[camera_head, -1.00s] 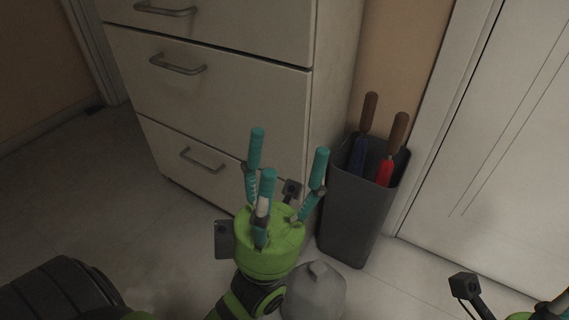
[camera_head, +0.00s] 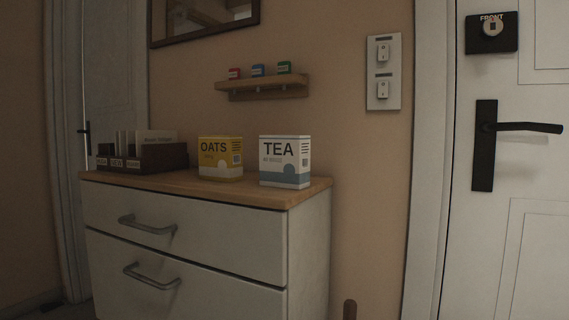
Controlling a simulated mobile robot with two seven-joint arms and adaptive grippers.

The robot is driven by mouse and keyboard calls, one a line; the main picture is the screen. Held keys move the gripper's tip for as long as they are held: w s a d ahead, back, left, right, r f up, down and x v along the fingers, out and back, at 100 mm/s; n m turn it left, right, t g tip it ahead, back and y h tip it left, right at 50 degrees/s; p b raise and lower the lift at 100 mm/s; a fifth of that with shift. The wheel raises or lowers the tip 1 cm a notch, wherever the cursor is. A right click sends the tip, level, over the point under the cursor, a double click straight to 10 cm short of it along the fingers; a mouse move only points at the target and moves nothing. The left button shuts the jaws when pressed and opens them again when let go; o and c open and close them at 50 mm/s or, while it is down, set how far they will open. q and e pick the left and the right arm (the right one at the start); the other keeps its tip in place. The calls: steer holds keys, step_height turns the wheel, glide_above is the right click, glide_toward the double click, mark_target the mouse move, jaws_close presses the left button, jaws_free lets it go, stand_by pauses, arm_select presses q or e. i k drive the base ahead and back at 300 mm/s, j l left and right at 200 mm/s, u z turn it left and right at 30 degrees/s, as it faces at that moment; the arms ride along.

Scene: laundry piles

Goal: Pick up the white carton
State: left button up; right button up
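The white carton (camera_head: 285,161) is a box marked TEA with a blue-grey lower part. It stands upright on the wooden top of the dresser (camera_head: 225,194), near its right end. A yellow carton (camera_head: 220,158) marked OATS stands just left of it, with a small gap between them. Neither of my grippers shows in the head view now.
A dark wooden organizer (camera_head: 142,157) with cards stands at the dresser top's left. A small shelf (camera_head: 262,86) with three little boxes hangs above. A white door (camera_head: 515,200) is at the right. A brown handle tip (camera_head: 350,309) shows at the bottom.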

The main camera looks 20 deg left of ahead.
mark_target(284, 160)
steer(key=i+l, duration=0.35)
steer(key=l, duration=0.3)
steer(key=i+l+u, duration=0.1)
steer(key=i+l, duration=0.1)
steer(key=l, duration=0.1)
